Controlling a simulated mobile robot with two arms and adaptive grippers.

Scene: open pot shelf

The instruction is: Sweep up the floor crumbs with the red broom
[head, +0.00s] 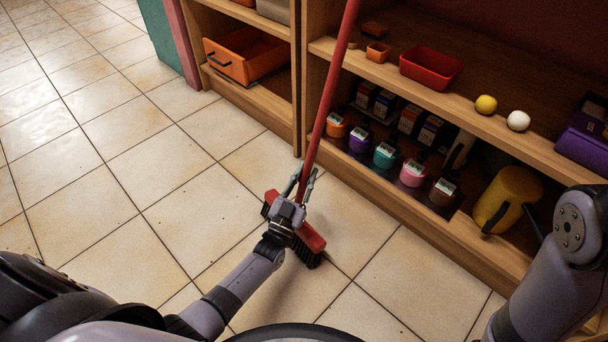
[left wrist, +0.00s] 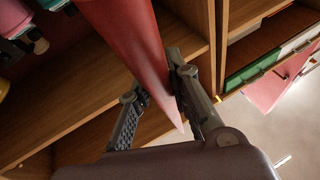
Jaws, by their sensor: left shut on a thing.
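The red broom (head: 328,95) stands tilted, its handle running up past the top of the head view. Its red head with dark bristles (head: 308,240) is down at the tiled floor (head: 140,190), in front of the shelf. My left gripper (head: 304,178) is shut on the lower part of the handle, just above the broom head. In the left wrist view the red handle (left wrist: 125,35) passes between the two fingers (left wrist: 155,95). I cannot make out distinct crumbs on the floor. My right arm shows at the right edge, but its gripper is out of view.
A wooden shelf (head: 440,205) runs along the right with several colored bottles, a yellow pot (head: 507,198), a red tray (head: 431,67) and two balls. An orange drawer-like bin (head: 247,55) sits at the back. The floor at left is open.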

